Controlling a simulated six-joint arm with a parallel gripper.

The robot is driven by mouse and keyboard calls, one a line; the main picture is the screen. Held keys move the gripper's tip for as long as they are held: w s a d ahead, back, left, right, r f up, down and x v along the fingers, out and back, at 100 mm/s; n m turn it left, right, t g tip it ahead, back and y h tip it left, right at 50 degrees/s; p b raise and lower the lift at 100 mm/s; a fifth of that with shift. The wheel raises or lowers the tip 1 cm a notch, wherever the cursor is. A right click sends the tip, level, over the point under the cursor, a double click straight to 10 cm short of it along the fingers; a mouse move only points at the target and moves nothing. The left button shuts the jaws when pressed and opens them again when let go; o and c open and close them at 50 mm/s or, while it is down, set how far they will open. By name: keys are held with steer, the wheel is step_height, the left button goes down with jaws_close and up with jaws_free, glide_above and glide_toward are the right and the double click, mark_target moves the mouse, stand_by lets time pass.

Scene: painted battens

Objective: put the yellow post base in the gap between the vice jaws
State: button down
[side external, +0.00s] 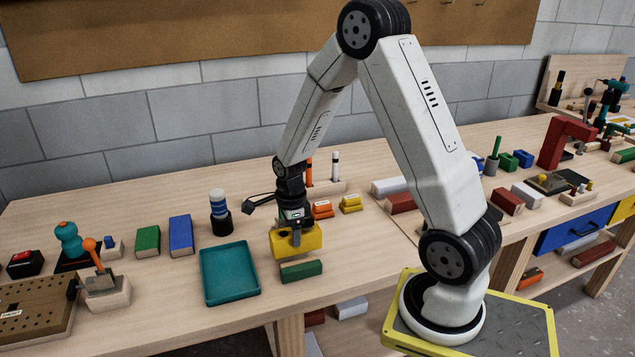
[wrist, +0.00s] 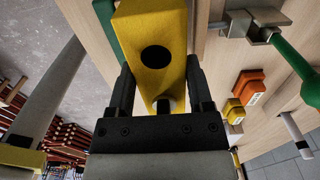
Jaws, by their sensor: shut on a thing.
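The yellow post base (side external: 297,240) is a block with a round dark hole, held above the bench. It also shows in the wrist view (wrist: 151,25), between the two black fingers. My gripper (wrist: 160,95) is shut on it. In the side external view my gripper (side external: 294,226) hangs over a green block (side external: 302,272) with a pale wood strip behind it. The base stays apart from the green block and partly hides what lies behind. A grey metal fitting (wrist: 263,32) shows in the wrist view.
A teal tray (side external: 229,272) lies just left of the green block. Orange (side external: 322,210) and yellow (side external: 351,204) small blocks sit behind to the right. A dark jar (side external: 220,217) and blue block (side external: 181,236) stand left. A green rod (wrist: 293,62) shows in the wrist view.

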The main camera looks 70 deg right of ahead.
mark_target(291, 243)
steer(key=shift+w+f, duration=0.2)
steer(key=shift+f, duration=0.05)
steer(key=shift+w+d+f, duration=0.1)
steer(key=shift+w+f, duration=0.15)
steer(key=shift+f, duration=1.6)
steer(key=shift+f, duration=0.15)
jaws_free()
steer(key=shift+r, duration=6.2)
